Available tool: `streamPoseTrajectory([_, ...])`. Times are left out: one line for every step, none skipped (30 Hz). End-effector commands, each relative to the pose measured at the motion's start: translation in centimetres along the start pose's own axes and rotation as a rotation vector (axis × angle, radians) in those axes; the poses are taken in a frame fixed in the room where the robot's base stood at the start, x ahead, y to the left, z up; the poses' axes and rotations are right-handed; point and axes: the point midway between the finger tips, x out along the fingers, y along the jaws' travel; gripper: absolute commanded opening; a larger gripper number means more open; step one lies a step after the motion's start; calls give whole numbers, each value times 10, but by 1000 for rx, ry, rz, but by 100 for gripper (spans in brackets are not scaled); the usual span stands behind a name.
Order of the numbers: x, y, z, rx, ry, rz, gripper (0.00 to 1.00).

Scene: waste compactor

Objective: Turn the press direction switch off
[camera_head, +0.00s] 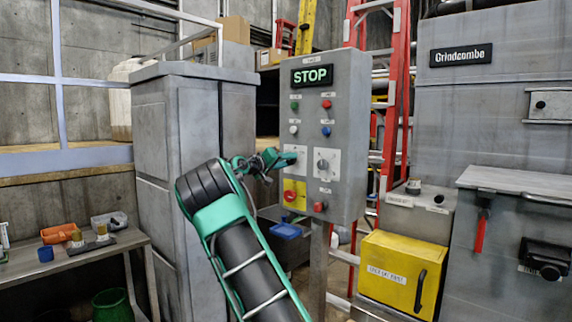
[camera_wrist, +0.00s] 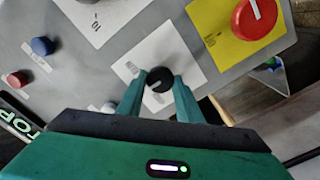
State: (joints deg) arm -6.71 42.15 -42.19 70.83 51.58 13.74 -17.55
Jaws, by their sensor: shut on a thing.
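A grey control panel (camera_head: 345,150) stands upright on a post, with a green-lit STOP display (camera_head: 312,76) at its top. My gripper (camera_head: 283,160) reaches the panel's left side from the front left. In the wrist view my gripper's fingers (camera_wrist: 161,88) are closed on both sides of a small dark rotary switch knob (camera_wrist: 158,78) on a white plate (camera_wrist: 181,53). In the head view the gripper mostly hides this knob. A second rotary knob (camera_head: 323,164) sits on the white plate to its right. The plates' small labels are too small to read.
Several coloured buttons are above, including a blue one (camera_head: 326,131). A red ladder (camera_head: 397,110) and a yellow box (camera_head: 400,274) stand to the right, a work table (camera_head: 70,255) to the left.

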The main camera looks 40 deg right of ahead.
Motion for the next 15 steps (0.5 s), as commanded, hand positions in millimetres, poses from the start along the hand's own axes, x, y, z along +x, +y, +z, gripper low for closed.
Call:
streamPoseTrajectory([-4, -7, -3, -20, 8, -12, 10])
streamPoseTrajectory([-4, -7, -3, -31, 8, -12, 10])
streamPoseTrajectory([-4, -8, -3, -42, 8, -13, 10])
streamPoseTrajectory([-5, -8, -3, -50, 8, -13, 10])
streamPoseTrajectory([-5, -8, -3, -57, 8, -13, 10])
streamPoseTrajectory([-5, -8, -3, -65, 8, -14, 10])
streamPoseTrajectory([-5, -8, -3, -69, 8, -14, 10])
streamPoseTrajectory([-5, -9, -3, -73, 9, -14, 10])
streamPoseTrajectory([-5, -9, -3, -77, 9, -15, 10])
streamPoseTrajectory([-5, -9, -3, -79, 9, -15, 10])
streamPoseTrajectory([-5, -9, -3, -81, 9, -15, 10])
streamPoseTrajectory([-5, -9, -3, -82, 9, -15, 10])
streamPoseTrajectory([-5, -9, -3, -83, 9, -16, 10])
streamPoseTrajectory([-5, -10, -3, -83, 9, -16, 10])
streamPoseTrajectory([-6, -10, -3, -83, 9, -16, 10])
